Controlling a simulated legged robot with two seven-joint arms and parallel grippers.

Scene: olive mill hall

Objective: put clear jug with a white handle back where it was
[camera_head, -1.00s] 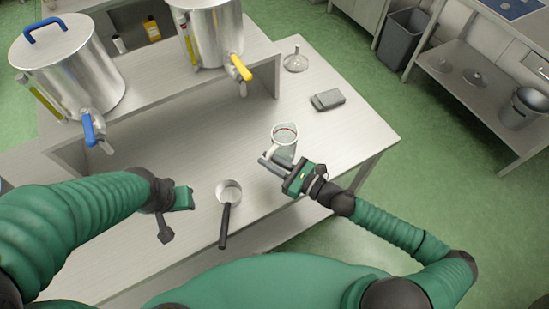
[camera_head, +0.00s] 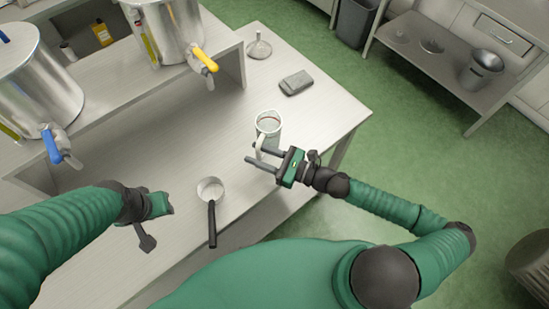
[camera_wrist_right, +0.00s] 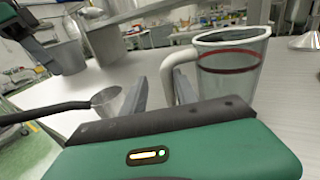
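The clear jug with a white handle (camera_head: 268,124) stands upright on the metal table near its right end. In the right wrist view the jug (camera_wrist_right: 232,68) has a dark red band below its rim, and its white handle (camera_wrist_right: 168,72) faces my gripper. My right gripper (camera_head: 254,157) is open, just in front of the jug on the handle side. In the wrist view the handle shows in the gap between the fingers (camera_wrist_right: 161,95), close to the right finger; I cannot tell if they touch. My left gripper (camera_head: 158,222) is over the table at the left; its fingers are unclear.
A small pan with a dark handle (camera_head: 210,189) stands between my grippers. A grey block (camera_head: 296,83) and a funnel (camera_head: 259,47) lie behind the jug. Steel tanks with a yellow tap (camera_head: 205,59) and blue tap (camera_head: 53,147) stand on the raised shelf.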

